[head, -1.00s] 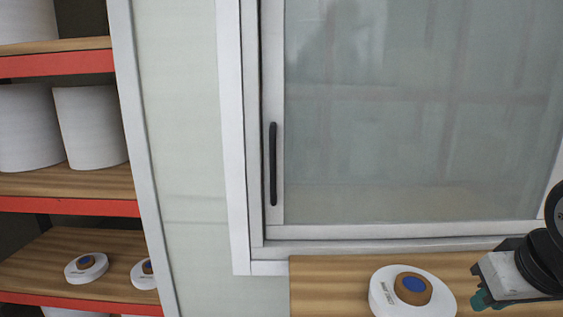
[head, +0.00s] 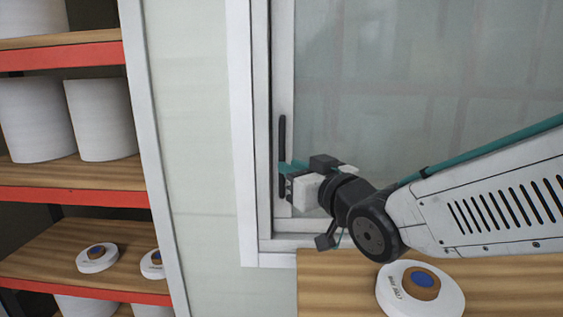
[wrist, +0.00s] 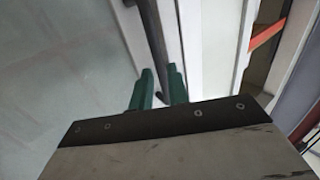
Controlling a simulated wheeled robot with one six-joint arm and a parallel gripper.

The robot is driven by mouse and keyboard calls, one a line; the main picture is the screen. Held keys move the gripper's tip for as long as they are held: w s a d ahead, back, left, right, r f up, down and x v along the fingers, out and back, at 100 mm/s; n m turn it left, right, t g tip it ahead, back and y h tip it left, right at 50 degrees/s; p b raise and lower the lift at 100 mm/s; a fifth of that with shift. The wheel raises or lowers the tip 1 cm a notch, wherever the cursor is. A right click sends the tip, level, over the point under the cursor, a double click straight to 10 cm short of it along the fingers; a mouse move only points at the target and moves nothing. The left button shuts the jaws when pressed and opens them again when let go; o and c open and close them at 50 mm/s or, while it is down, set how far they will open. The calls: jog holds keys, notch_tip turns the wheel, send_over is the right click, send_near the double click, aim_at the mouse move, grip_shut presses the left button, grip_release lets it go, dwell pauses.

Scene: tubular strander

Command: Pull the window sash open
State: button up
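The window sash (head: 420,75) is a framed pane of greyish glass, sitting in a white frame. Its black vertical bar handle (head: 282,135) is on the left stile. My gripper (head: 285,172) is at the lower part of the handle in the head view, and its body hides some of the stile. In the wrist view, the two green fingers (wrist: 160,88) are apart. The dark handle (wrist: 151,30) runs down toward the gap between them, its lower end showing there. I cannot tell whether either finger touches it.
A wooden ledge (head: 335,290) below the window holds a white disc-shaped item (head: 405,300) with a brown and blue centre, under my arm. At the left, a shelf rack with red edges (head: 70,195) holds white rolls (head: 100,120).

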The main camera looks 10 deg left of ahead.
jog(key=shift+x, duration=2.35)
jog(key=shift+c, duration=0.4)
grip_shut()
jog(key=shift+d, duration=0.1)
